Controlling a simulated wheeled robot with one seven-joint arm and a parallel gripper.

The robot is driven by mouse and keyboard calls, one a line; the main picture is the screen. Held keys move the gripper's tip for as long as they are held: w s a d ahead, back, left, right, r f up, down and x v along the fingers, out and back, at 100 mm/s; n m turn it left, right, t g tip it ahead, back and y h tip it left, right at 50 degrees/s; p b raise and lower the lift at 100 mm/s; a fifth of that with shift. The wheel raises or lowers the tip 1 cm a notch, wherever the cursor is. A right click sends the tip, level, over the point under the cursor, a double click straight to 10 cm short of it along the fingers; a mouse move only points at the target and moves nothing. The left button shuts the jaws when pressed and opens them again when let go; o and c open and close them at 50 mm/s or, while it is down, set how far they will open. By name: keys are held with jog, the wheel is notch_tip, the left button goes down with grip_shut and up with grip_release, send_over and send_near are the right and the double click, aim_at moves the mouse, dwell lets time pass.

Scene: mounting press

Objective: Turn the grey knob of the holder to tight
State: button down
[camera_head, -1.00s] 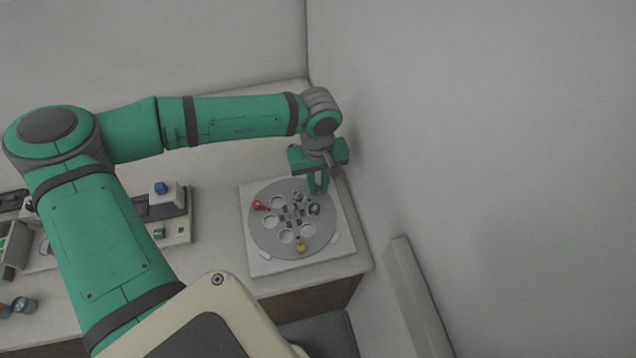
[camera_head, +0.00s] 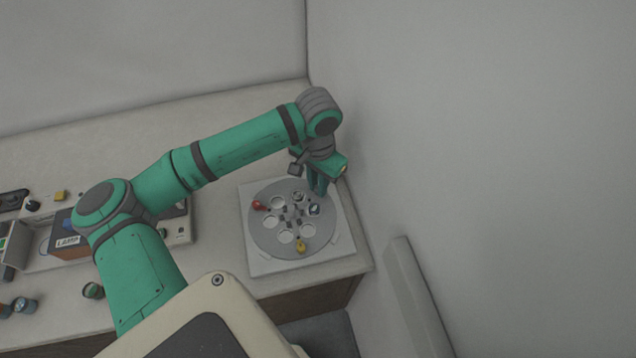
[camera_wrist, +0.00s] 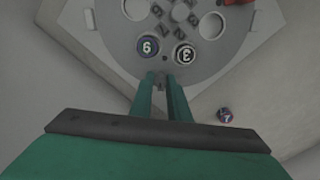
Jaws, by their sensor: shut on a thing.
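The holder is a round grey disc (camera_head: 260,236) with several round holes, on a white square plate (camera_head: 262,266). It also shows in the wrist view (camera_wrist: 124,58). My gripper (camera_head: 320,192) is at the disc's back right rim, pointing down. In the wrist view my gripper (camera_wrist: 161,84) has its fingers close together on the small grey knob (camera_wrist: 158,77) at the rim, mostly hidden between the fingertips. In the head view the fingers hide the knob. A red knob (camera_head: 259,205) and a yellow knob (camera_head: 301,247) stand elsewhere on the rim.
Two numbered round pieces, one marked 6 (camera_wrist: 148,46), sit in holes near the knob. The wall is close on the right. A box labelled LAMP (camera_head: 68,240) stands at left.

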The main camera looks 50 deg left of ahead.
jog(key=m, duration=0.4)
jog(key=shift+m, duration=0.3)
jog(key=m, duration=0.4)
jog(key=shift+m, duration=0.3)
jog(key=m, duration=0.4)
jog(key=shift+m, duration=0.3)
jog(key=m, duration=1.3)
jog(key=shift+m, duration=0.3)
jog(key=m, duration=0.4)
jog(key=shift+m, duration=2.2)
